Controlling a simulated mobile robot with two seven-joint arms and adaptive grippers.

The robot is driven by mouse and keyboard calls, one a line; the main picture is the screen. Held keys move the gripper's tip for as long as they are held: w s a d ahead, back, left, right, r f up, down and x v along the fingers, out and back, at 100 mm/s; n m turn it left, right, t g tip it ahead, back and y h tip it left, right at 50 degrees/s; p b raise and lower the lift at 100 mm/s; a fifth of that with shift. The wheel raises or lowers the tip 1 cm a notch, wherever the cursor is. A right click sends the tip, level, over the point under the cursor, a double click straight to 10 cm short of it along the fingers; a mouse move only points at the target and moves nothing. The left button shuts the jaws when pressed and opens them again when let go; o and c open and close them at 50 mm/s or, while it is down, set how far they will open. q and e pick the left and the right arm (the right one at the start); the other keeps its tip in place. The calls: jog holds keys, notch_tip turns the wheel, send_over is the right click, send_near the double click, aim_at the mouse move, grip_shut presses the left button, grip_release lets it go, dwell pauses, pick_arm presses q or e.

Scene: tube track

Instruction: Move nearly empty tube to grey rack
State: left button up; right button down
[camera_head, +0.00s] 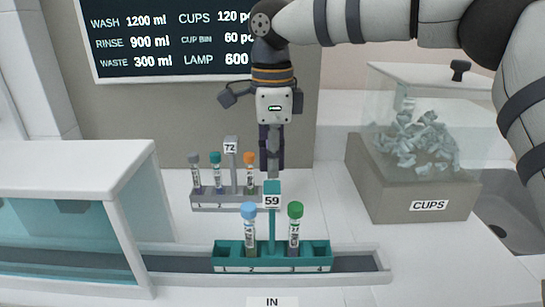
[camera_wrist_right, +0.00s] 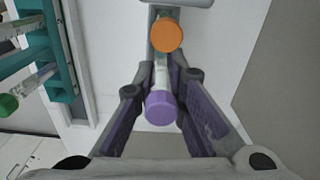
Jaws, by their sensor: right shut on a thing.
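The grey rack (camera_head: 224,206) stands at the back with sign 72. It holds a grey-capped, a teal-capped and an orange-capped tube (camera_head: 250,172). My right gripper (camera_head: 271,160) points down at the rack's right end, just right of the orange-capped tube, which also shows in the right wrist view (camera_wrist_right: 167,35). It is shut on a purple-capped tube (camera_wrist_right: 160,108). The tube's lower end is hidden behind sign 59, so I cannot tell whether it is in a slot. My left gripper is not in view.
A teal rack (camera_head: 233,247) with sign 59 stands on the track in front, holding a blue-capped (camera_head: 249,228) and a green-capped tube (camera_head: 295,228). A clear cup bin (camera_head: 410,200) is at right. A white, glass-fronted housing (camera_head: 75,165) is at left.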

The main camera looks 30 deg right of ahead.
jog(key=shift+f, duration=0.25)
jog(key=shift+f, duration=0.35)
jog(key=c, duration=1.6)
grip_release()
jog(key=shift+o, duration=0.2)
notch_tip(320, 180, up, 12)
jog(key=shift+r, duration=0.1)
